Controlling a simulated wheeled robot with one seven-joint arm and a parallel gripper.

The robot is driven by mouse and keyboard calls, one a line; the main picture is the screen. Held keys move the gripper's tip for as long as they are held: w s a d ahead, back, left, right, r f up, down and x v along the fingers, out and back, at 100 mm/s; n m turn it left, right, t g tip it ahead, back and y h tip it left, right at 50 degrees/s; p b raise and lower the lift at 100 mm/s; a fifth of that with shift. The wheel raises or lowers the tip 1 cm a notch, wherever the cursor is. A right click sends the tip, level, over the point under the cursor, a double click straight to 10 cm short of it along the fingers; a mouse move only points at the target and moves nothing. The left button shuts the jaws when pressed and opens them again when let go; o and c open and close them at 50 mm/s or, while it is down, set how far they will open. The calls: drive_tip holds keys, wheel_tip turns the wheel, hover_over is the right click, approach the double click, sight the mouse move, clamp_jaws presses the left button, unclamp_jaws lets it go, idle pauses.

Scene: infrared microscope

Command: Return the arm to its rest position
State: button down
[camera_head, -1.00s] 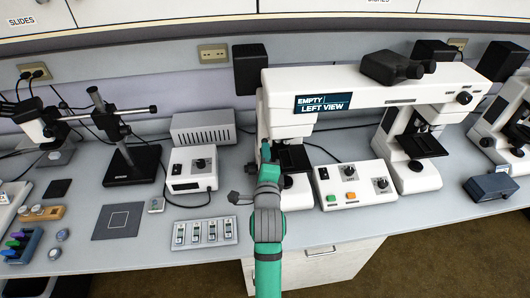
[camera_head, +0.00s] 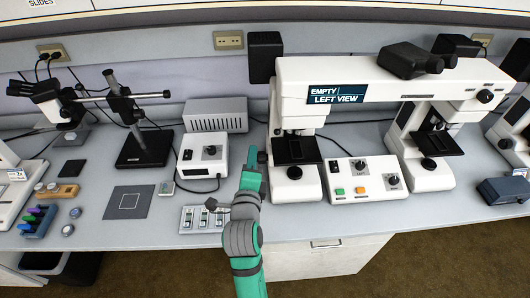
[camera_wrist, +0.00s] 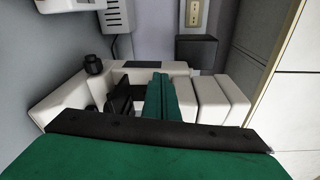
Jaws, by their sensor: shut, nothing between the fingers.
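My arm reaches up from the bottom of the head view over the bench. My gripper (camera_head: 253,158) is at its far end, just left of the left stage of the white microscope (camera_head: 400,85). The gripper looks shut and empty. In the wrist view its green fingers (camera_wrist: 162,97) are together, with the white microscope body (camera_wrist: 75,92) behind them. The left stage (camera_head: 297,150) is dark and bare, and the display (camera_head: 336,95) reads "EMPTY LEFT VIEW".
A control box (camera_head: 363,180) stands between the two stages. Left of my gripper are a white power unit (camera_head: 202,155) and a slide tray (camera_head: 190,219), partly behind my arm. A boom stand (camera_head: 145,148) is further left. Bare floor (camera_head: 430,255) lies in front.

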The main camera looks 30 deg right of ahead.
drive_tip(key=shift+a, duration=0.25)
drive_tip(key=s+a+f+n+t+y, duration=0.2)
drive_tip(key=s+a+f+n+y, duration=0.4)
drive_tip(key=s+a+f+n, duration=0.95)
drive_tip(key=s+a+n+y, duration=0.1)
drive_tip(key=s+a+n, duration=0.2)
drive_tip(key=s, duration=0.3)
drive_tip(key=s+a+f+n+y, duration=0.1)
drive_tip(key=s+a+n, duration=0.2)
drive_tip(key=s, duration=0.4)
drive_tip(key=s+a+n+y, duration=0.1)
drive_tip(key=s+a+n, duration=0.3)
drive_tip(key=s+n, duration=0.1)
drive_tip(key=shift+s+f+g+y, duration=0.2)
drive_tip(key=shift+s+g+y, duration=0.15)
drive_tip(key=shift+s, duration=0.55)
